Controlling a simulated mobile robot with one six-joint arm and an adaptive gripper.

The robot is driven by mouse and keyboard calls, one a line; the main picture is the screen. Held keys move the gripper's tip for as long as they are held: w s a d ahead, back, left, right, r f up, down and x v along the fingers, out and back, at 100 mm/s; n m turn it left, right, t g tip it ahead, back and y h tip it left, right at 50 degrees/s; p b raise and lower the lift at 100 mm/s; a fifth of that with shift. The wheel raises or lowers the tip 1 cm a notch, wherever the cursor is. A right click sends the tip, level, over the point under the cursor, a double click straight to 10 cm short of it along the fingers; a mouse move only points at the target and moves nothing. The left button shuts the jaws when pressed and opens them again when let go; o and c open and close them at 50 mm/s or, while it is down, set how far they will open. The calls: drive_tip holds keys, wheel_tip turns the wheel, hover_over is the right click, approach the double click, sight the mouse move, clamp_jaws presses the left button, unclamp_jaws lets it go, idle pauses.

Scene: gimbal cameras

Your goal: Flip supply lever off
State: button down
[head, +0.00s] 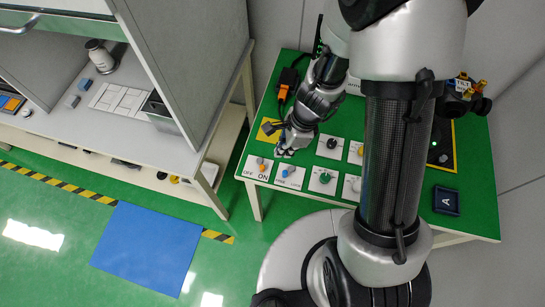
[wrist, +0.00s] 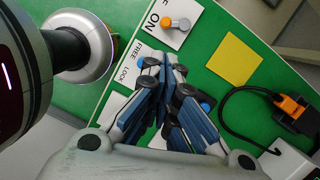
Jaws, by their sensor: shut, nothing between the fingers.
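The supply lever (head: 262,167) is a small orange and grey lever on a white plate marked OFF and ON, at the front left corner of the green table. In the wrist view the lever (wrist: 176,22) is at the top, lying beside the word ON; the OFF end is cut off by the frame edge. Which marking the lever points to is hard to tell. My gripper (head: 285,152) is shut and empty, above and just right of the lever plate. In the wrist view my gripper (wrist: 164,66) is over the FREE/LOCK plate, apart from the lever.
A blue knob (head: 288,171) on the FREE/LOCK plate is right beside the lever plate. A green knob (head: 325,178) and other control plates continue to the right. A yellow square (wrist: 234,59) and an orange-black device (wrist: 292,108) with a cable lie behind.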

drive_tip(key=b+x, duration=0.6)
drive_tip(key=x, duration=0.4)
drive_tip(key=shift+b, duration=0.4)
drive_tip(key=shift+w+r+p, duration=0.1)
drive_tip(key=shift+w+p, duration=0.05)
drive_tip(key=shift+p, duration=0.3)
